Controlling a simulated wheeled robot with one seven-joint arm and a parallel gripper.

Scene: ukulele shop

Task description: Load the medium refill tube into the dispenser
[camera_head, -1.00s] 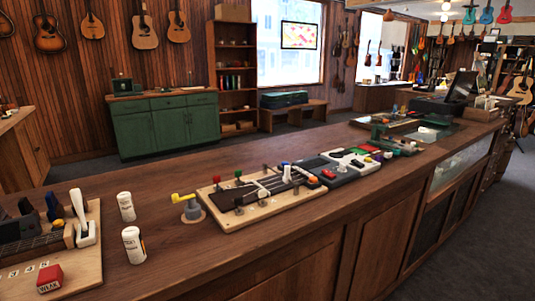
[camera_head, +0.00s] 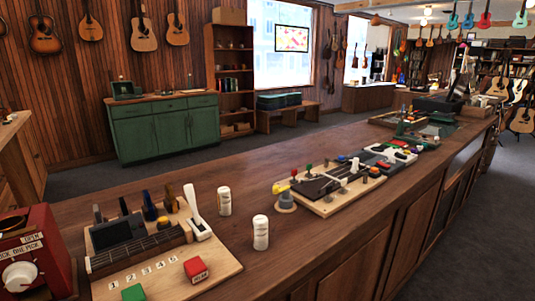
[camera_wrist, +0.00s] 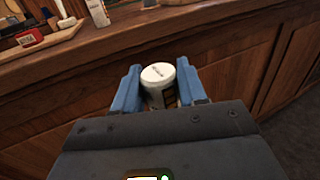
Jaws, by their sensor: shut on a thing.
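In the wrist view my gripper (camera_wrist: 158,88) has its two blue fingers around a white-topped tube (camera_wrist: 157,73), out in front of the counter's wooden side. The tube's lower part is mostly hidden by my gripper. Its size marking is too small to read. In the head view two white tubes (camera_head: 224,200) and (camera_head: 261,232) stand upright on the counter. A red box with a white dial and lettering (camera_head: 40,250) is at the left edge, partly cut off; I cannot tell if it is the dispenser. My gripper is outside the head view.
The wooden counter (camera_head: 330,225) runs away to the right. A board with a fretboard piece, levers and red and green blocks (camera_head: 165,278) lies beside the red box. More boards with knobs (camera_head: 335,190) lie farther along. The grey floor (camera_head: 500,220) right of the counter is clear.

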